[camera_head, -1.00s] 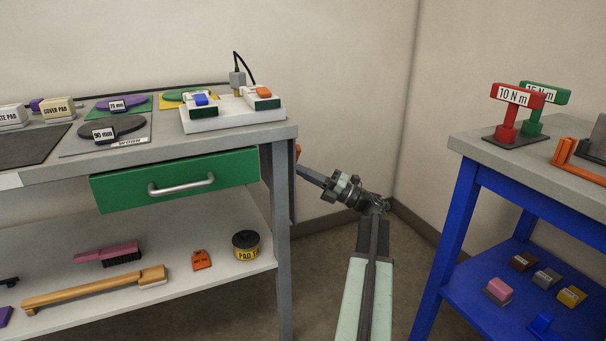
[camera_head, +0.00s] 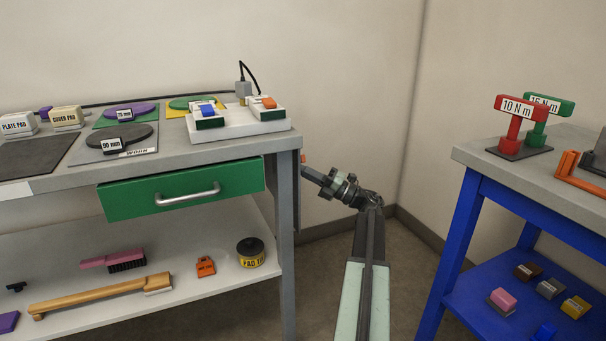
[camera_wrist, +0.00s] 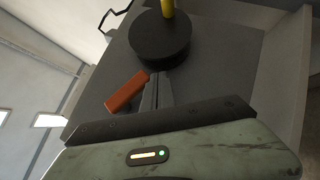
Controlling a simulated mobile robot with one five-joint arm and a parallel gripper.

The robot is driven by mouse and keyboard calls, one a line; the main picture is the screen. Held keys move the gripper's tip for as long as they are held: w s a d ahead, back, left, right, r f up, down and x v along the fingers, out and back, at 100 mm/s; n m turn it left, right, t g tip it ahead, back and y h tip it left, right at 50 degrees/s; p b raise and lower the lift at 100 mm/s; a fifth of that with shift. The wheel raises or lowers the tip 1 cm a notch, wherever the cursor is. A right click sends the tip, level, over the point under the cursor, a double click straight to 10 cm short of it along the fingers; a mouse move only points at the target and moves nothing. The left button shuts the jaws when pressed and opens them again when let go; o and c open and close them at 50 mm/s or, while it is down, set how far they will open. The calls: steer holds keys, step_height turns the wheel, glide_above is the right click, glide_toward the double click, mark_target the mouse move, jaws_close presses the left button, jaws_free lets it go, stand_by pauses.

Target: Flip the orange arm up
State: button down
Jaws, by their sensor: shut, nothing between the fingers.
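The orange arm (camera_wrist: 127,92) shows in the wrist view as a short orange bar, tilted, left of my fingertips. It lies against a dark grey panel. In the head view only a small orange piece (camera_head: 303,158) shows past the right end of the grey bench. My gripper (camera_wrist: 158,80) is shut and empty, with its fingertips close to the right side of the orange arm; I cannot tell if they touch. In the head view my gripper (camera_head: 308,173) points left at the bench's end, its tips partly hidden by the bench leg.
A black round knob (camera_wrist: 160,42) with a yellow post sits just beyond my fingertips on the panel. The grey bench (camera_head: 225,148) with a green drawer (camera_head: 130,200) stands left. A blue-framed table (camera_head: 450,235) stands right. Floor between them is open.

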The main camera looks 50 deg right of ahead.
steer(key=shift+w+d+r+p, duration=0.2)
steer(key=shift+w+r+p, duration=0.15)
steer(key=shift+w+r, duration=0.1)
steer(key=shift+f, duration=0.1)
stand_by(0.4)
steer(key=s+d+f+b, duration=0.5)
steer(key=s+f+b, duration=0.1)
steer(key=f+b, duration=0.4)
steer(key=shift+s, duration=0.35)
